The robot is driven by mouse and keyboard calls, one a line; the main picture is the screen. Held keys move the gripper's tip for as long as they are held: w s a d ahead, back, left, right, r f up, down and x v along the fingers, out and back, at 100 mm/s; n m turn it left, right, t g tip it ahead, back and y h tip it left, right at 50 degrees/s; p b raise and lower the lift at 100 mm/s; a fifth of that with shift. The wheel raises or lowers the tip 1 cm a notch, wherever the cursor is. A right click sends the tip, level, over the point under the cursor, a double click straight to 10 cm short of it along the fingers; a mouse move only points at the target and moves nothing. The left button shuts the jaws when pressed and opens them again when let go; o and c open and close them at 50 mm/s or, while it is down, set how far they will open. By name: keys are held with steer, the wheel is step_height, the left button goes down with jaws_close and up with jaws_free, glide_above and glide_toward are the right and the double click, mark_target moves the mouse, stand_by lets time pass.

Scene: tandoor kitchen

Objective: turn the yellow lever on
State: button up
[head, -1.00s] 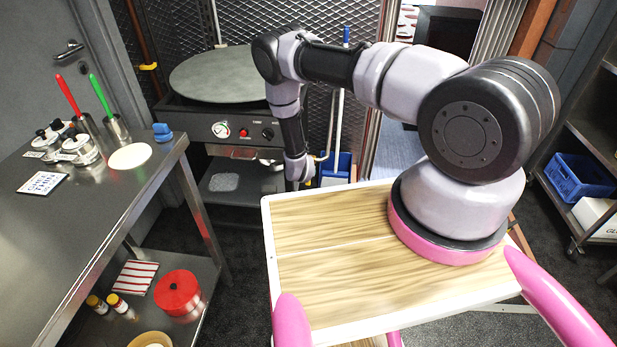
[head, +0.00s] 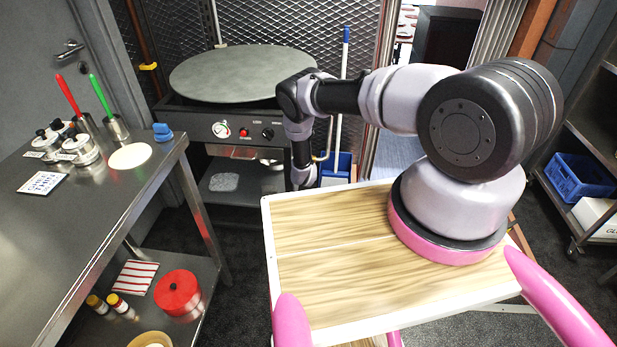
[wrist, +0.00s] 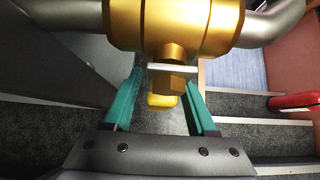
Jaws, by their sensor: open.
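In the wrist view, a brass valve (wrist: 172,22) sits on a silver pipe at the top. Below its hex stem is a pale flat bar seen edge-on, with the yellow lever (wrist: 162,101) showing as a short yellow end beneath it. My gripper (wrist: 163,86) is open, with one teal finger on each side of the yellow end and a visible gap at both sides. The lever's full length and angle are hard to tell from here. In the head view, my gripper's fingers are hidden behind the wooden top, and I cannot make out this lever.
A griddle with a round plate (head: 240,72) stands behind my arm. A steel table (head: 95,215) is at left. Another yellow handle (head: 148,66) is on the copper pipe at back left. A blue bin (head: 336,168) stands close beside my wrist. A red object (wrist: 292,101) is at right.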

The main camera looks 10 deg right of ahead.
jaws_close()
stand_by(1.4)
